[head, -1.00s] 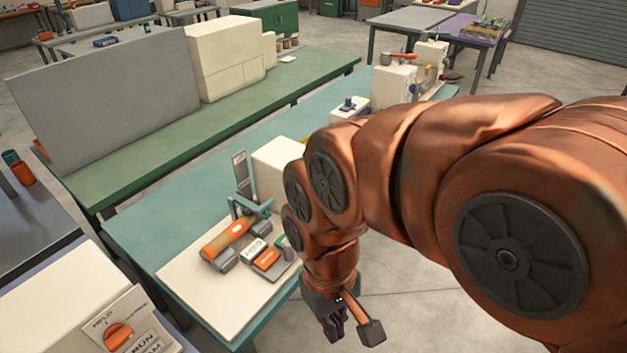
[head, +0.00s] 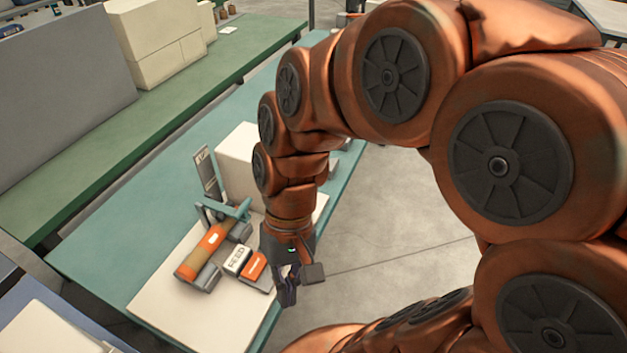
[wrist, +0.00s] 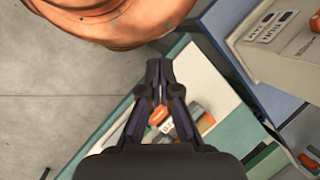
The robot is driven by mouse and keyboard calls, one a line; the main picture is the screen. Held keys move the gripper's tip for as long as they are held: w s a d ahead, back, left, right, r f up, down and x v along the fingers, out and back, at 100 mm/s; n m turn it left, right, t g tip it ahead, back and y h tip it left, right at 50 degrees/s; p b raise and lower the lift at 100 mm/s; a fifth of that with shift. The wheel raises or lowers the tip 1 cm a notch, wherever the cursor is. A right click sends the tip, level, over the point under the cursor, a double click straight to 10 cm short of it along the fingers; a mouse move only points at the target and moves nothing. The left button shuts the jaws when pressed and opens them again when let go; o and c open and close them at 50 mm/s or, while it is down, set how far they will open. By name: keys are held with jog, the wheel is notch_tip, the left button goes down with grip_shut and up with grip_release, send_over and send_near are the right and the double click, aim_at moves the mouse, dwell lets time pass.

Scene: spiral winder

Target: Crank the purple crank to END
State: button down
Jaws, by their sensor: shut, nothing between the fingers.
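A winder with an orange roller (head: 210,250) on a grey base sits on a cream board (head: 165,305). A teal arm (head: 230,211) stands over the roller's far end. A white block marked FEED (head: 237,261) and an orange block (head: 256,266) are beside the roller. No purple crank or END mark can be made out; my arm may hide part of the area. My gripper (head: 286,298) is shut and empty, beside the board's right edge in the head view. In the wrist view its fingertips (wrist: 159,66) are together; the orange block (wrist: 158,116) shows between the fingers.
A cream box (head: 240,165) stands behind the winder on the teal table (head: 90,262). A green bench (head: 60,185) with a grey panel runs along the left. Grey floor (head: 410,220) is open to the right. A cream labelled box (wrist: 285,45) shows in the wrist view.

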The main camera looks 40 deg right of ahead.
jog(key=w+a+f+m+y+b, duration=0.2)
jog(key=w+m+y+b, duration=0.1)
jog(key=w+y, duration=0.15)
jog(key=w+a+f+m+y+b, duration=0.1)
jog(key=w+f+m+y+b, duration=0.25)
jog(key=w, duration=0.25)
jog(key=w+d+f+m+t+y+b, duration=0.35)
jog(key=w+d+m+t+y, duration=0.3)
jog(key=w, duration=0.45)
jog(key=w+d+f+m+t+h+b, duration=0.2)
jog(key=d+f+m+t+h, duration=0.25)
jog(key=d, duration=0.55)
jog(key=w+d+f+m+t+h+b, duration=0.1)
jog(key=d+f+m+t+b, duration=0.1)
jog(key=d+f+m+t, duration=0.45)
jog(key=w+d+f+m+t+h+b, duration=0.2)
jog(key=d+m+t, duration=0.3)
jog(key=d, duration=0.8)
jog(key=shift+g, duration=0.55)
jog(key=x, duration=0.6)
jog(key=p+x, duration=0.1)
jog(key=x, duration=0.2)
jog(key=shift+w+a+r, duration=0.1)
jog(key=shift+r, duration=0.25)
